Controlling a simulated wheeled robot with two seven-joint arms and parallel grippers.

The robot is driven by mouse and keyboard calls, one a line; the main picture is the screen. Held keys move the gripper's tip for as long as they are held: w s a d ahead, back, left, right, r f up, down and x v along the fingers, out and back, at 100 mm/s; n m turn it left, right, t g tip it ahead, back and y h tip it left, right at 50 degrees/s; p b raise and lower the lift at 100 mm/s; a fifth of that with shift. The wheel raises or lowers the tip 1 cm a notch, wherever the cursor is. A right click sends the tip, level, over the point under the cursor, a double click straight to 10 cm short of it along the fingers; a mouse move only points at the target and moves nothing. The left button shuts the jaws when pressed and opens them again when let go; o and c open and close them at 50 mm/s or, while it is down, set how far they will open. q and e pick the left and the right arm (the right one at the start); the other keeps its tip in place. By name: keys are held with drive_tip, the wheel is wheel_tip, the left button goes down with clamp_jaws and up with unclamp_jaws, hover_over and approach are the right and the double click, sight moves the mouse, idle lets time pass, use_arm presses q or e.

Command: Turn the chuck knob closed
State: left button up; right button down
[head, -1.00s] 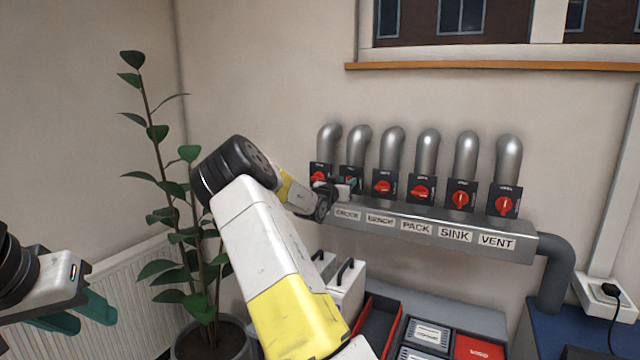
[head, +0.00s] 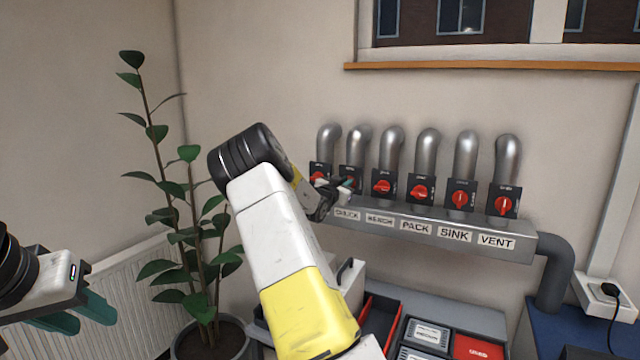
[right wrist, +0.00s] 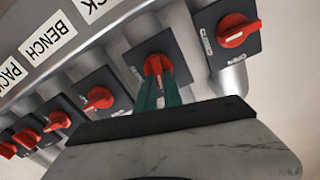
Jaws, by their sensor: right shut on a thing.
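The chuck knob (right wrist: 155,66) is a red rotary handle on a dark square plate, second from the left in the row above the label rail. The CHUCK label (head: 347,215) is below it in the head view. My right gripper (right wrist: 160,84) is shut on this knob, with its teal fingers on either side of the red handle. In the head view my right gripper (head: 345,188) covers most of the knob, so its exact angle is hard to read there. My left gripper (head: 80,314) is open and empty at the lower left, far from the panel.
The neighbouring knobs are close on both sides: the leftmost knob (right wrist: 236,31) and the bench knob (right wrist: 98,98). The grey label rail (head: 520,241) runs just below. A potted plant (head: 165,180) stands left of my right arm. Cases and trays (head: 478,347) lie below the rail.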

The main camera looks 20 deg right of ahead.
drive_tip(key=shift+s+d+f+m, duration=0.1)
drive_tip(key=shift+s+f+m, duration=0.1)
drive_tip(key=shift+m, duration=2.3)
drive_tip(key=shift+s+d+f+m, duration=0.1)
drive_tip(key=shift+f+m, duration=0.1)
drive_tip(key=shift+m, duration=2.3)
drive_tip(key=shift+s+d+f+m, duration=0.1)
drive_tip(key=shift+f+m, duration=0.1)
drive_tip(key=shift+m, duration=2.3)
drive_tip(key=c, duration=1.5)
unclamp_jaws()
drive_tip(key=v, duration=0.7)
drive_tip(key=shift+s+a, duration=0.2)
drive_tip(key=shift+a, duration=0.15)
